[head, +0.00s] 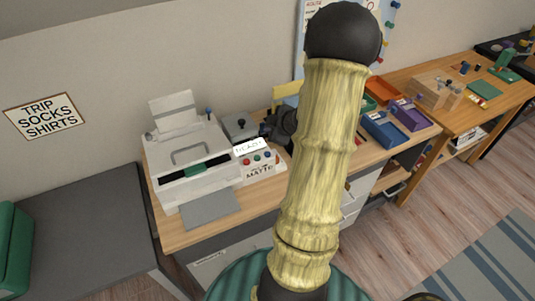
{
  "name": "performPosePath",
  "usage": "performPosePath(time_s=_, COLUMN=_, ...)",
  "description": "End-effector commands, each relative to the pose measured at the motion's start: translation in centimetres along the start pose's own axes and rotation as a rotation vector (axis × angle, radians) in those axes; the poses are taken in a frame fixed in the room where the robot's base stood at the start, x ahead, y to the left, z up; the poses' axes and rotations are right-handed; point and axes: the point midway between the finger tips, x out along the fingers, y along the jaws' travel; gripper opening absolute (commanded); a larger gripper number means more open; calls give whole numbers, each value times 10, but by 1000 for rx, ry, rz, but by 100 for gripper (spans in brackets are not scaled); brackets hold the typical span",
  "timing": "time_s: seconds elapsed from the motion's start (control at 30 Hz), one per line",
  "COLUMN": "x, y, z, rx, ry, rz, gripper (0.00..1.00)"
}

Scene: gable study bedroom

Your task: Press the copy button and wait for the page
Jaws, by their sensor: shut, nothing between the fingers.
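A white copier (190,165) stands on the wooden desk, with a paper sheet upright at its back and a dark slot with a green strip at its front. Its control panel (262,170) on the right has a small lit display (249,145), a row of small coloured buttons (257,157) and the word "MATTE". I cannot tell which button is the copy button. A grey flat tray (210,207) in front of the copier looks empty. My gripper (268,131) is a dark shape just behind the panel, shut and empty, partly hidden by my arm. Contact with a button is not visible.
A grey box with a black knob (240,126) stands behind the panel. Blue (383,130) and purple (411,115) trays stand to the right of my arm. A second wooden table (440,75) holds blocks. A grey low surface (85,235) lies left of the desk.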

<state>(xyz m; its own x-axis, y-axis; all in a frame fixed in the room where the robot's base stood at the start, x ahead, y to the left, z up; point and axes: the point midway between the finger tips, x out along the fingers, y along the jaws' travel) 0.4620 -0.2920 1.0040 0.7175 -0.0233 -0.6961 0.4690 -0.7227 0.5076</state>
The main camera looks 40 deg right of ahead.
Motion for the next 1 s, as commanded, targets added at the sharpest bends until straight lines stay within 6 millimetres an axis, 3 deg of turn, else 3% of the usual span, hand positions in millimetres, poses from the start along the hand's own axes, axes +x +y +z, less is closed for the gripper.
performPosePath(time_s=0.7, x=53, y=-39, z=38, rx=1, ry=-1, rz=-1, gripper=0)
performPosePath(time_s=1.0, x=60, y=-44, z=44, rx=0, ry=-1, rz=0, gripper=0)
